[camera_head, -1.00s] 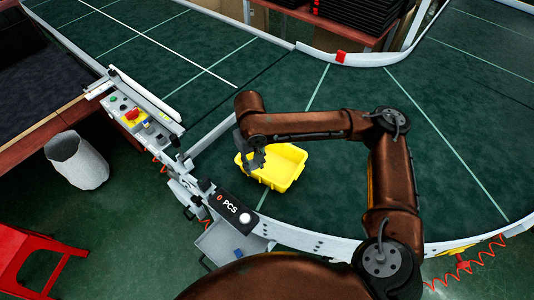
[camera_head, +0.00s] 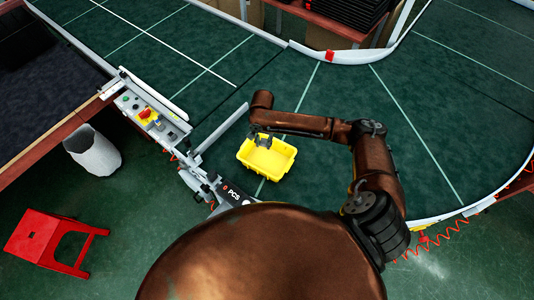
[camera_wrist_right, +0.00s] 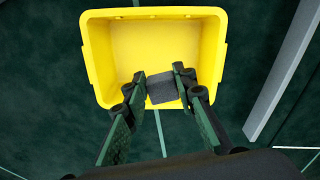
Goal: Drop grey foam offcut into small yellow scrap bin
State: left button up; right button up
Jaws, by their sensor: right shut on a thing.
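The small yellow scrap bin (camera_head: 275,160) sits on the dark green conveyor belt, and its open inside faces up in the right wrist view (camera_wrist_right: 94,60). My right gripper (camera_head: 262,140) is over the bin's left rear part. In the right wrist view the right gripper (camera_wrist_right: 160,82) is shut on the grey foam offcut (camera_wrist_right: 162,88), a dark grey block between the two fingertips. The block appears over the bin's near edge; its height above the bin is hard to tell. My left gripper is in neither view.
A control panel with a red-and-yellow switch (camera_head: 148,116) stands left of the bin. A pale metal guide rail (camera_head: 218,128) lies beside the bin. A grey waste basket (camera_head: 92,150) and a red stool (camera_head: 54,240) stand on the floor at left. The belt right of the bin is clear.

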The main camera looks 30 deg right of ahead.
pick_arm(q)
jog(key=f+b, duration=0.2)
jog(key=b, duration=0.1)
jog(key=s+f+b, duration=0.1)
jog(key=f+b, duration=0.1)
jog(key=b, duration=0.1)
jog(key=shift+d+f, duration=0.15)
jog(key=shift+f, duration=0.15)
pick_arm(e)
notch_tip(320, 180, down, 7)
jog(key=s+d+m, duration=0.1)
jog(key=s+d, duration=0.1)
jog(key=shift+d, duration=0.15)
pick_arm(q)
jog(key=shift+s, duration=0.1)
pick_arm(e)
jog(key=shift+w+f, duration=0.1)
jog(key=o, duration=0.8)
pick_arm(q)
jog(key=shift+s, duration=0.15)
